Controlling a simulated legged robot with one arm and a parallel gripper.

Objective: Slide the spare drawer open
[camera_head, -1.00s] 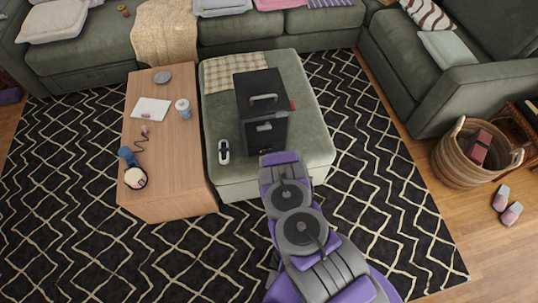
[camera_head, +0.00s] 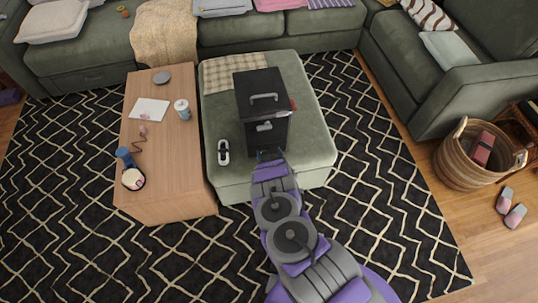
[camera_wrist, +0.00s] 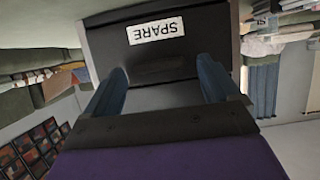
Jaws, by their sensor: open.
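A black drawer box (camera_head: 262,95) stands on the green ottoman, with a grey handle on top and another on its front. In the wrist view, a dark drawer front (camera_wrist: 105,42) fills the upper middle, bearing a white label that reads SPARE upside down. My gripper (camera_head: 269,155) is at the lower front of the box in the head view. In the wrist view, my gripper (camera_wrist: 163,75) is open, its two blue fingers apart below the label with nothing clearly between them. I cannot tell whether the fingers touch the drawer. The drawer's lower front is hidden behind my gripper in the head view.
The ottoman (camera_head: 305,150) also holds a checked cloth (camera_head: 230,73) and a small black-and-white item (camera_head: 223,152) left of the box. A wooden table (camera_head: 175,195) with several items stands at the left. A wicker basket (camera_head: 455,165) is at the right.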

